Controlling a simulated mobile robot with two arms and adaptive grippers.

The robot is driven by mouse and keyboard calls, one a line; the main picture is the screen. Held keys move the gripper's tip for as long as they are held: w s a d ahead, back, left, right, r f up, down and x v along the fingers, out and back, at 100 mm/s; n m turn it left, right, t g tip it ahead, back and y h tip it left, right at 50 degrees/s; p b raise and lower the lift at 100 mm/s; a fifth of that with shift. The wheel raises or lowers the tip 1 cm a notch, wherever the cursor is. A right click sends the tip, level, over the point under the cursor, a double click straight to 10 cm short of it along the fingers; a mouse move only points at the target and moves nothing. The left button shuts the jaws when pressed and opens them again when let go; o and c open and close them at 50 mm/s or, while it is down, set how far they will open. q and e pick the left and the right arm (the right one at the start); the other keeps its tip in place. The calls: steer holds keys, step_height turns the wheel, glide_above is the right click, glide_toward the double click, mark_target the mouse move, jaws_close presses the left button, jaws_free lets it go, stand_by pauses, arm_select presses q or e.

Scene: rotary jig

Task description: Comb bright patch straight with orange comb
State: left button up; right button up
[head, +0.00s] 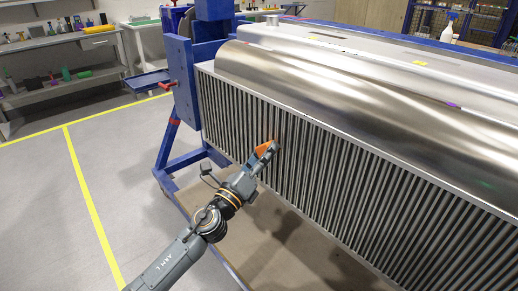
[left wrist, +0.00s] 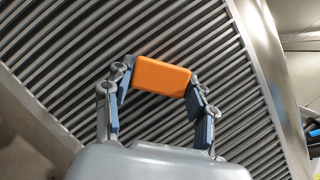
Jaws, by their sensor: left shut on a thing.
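The orange comb (left wrist: 161,76) is held between the fingers of my left gripper (left wrist: 160,90), which is shut on it. In the head view the comb (head: 264,147) is a small orange shape at the tip of my left gripper (head: 268,150), right at the finned face. The fins (head: 320,180) are a long row of thin grey metal strips on the front of a large unit. Whether the comb's teeth touch or sit between the fins is hidden. I cannot make out a bright patch near the comb. My right gripper is not in view.
A shiny curved metal cover (head: 350,85) tops the unit, held in a blue frame (head: 184,80). A small blue tray (head: 148,80) sticks out at the left. A workbench (head: 60,42) stands at the far left. The floor at left is clear. A spray bottle (head: 448,28) is at the back.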

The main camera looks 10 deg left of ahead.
arm_select(q)
steer(key=shift+s+d+p, duration=0.2)
steer(key=shift+s+d, duration=0.3)
steer(key=shift+d, duration=0.15)
steer(key=shift+s+d+p, duration=0.2)
steer(key=shift+s+d, duration=0.25)
steer(key=shift+d, duration=0.2)
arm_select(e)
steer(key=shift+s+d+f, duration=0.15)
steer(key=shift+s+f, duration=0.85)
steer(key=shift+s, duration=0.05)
arm_select(q)
steer(key=shift+s+a, duration=0.95)
steer(key=shift+s, duration=0.25)
steer(key=shift+s+a, duration=0.9)
steer(key=shift+s, duration=0.25)
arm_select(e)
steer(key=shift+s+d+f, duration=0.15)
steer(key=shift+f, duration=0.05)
